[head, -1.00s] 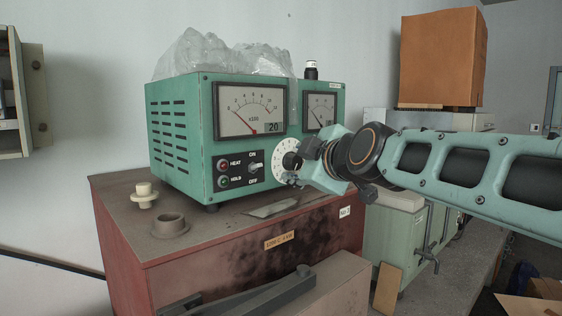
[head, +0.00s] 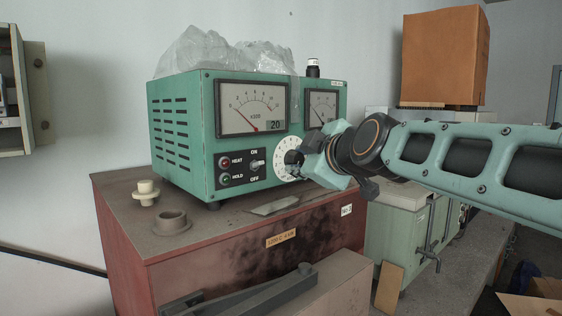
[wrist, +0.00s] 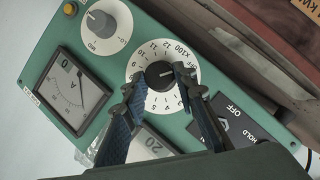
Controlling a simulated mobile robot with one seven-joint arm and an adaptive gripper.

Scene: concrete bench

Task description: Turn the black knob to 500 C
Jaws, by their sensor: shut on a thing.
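The black knob (wrist: 160,75) sits at the centre of a white dial (wrist: 139,68) marked x100, on the front of a green control box (head: 180,135). In the wrist view my gripper (wrist: 158,80) has one finger on each side of the knob, closed on it. The fingers partly cover the dial's numbers, and I cannot read the knob's setting for certain. In the head view my gripper (head: 303,158) covers much of the knob and the dial's right side.
A grey knob (wrist: 103,22) on another white dial is near the smaller meter (wrist: 72,93). The HEAT/HOLD switch panel (head: 240,170) is left of the dial. The box stands on a red cabinet (head: 220,265) with a flat metal piece (head: 275,207). Crumpled plastic (head: 215,52) lies on top.

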